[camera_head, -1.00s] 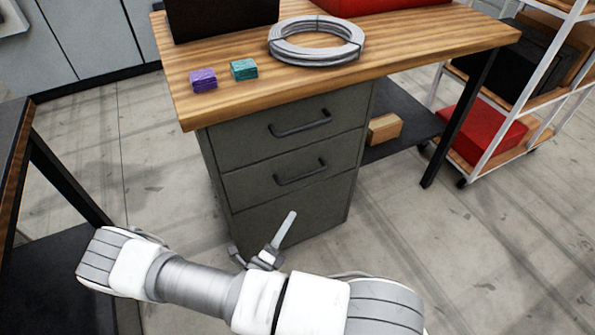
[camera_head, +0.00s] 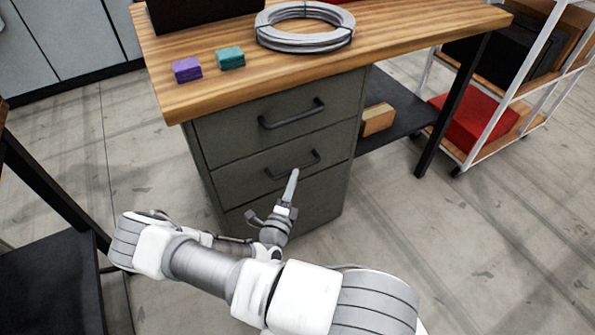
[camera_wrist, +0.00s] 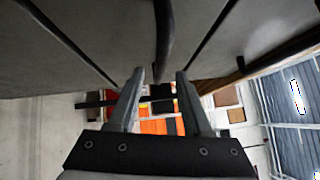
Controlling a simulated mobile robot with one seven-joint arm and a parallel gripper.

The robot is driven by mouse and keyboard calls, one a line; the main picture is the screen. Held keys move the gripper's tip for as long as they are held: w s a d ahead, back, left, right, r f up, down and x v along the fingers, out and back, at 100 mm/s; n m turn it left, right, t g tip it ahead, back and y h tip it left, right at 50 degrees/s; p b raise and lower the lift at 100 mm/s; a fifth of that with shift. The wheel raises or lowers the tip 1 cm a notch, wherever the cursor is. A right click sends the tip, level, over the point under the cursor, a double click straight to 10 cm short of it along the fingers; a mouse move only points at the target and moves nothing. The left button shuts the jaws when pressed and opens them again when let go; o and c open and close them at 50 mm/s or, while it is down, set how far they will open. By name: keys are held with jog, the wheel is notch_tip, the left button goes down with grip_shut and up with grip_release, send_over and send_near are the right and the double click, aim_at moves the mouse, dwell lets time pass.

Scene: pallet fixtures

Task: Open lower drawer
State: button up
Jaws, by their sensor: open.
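The grey cabinet under the wooden workbench has an upper drawer (camera_head: 275,123) and a lower drawer (camera_head: 240,182), each with a dark bar handle. Both drawers look closed. The gripper's finger hides a little of the lower drawer in the head view.
The workbench (camera_head: 330,72) holds a wire coil (camera_head: 262,36), a purple block (camera_head: 187,69), a green block (camera_head: 230,58) and a dark box. A dark shelf (camera_head: 400,128) with a wooden block (camera_head: 377,119) is right of the cabinet. A dark table stands at left.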

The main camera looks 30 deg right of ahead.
aim_at(297, 167)
jog(key=shift+b+x, duration=0.35)
jog(key=shift+x, duration=2.05)
grip_shut()
jog(key=shift+a, duration=0.1)
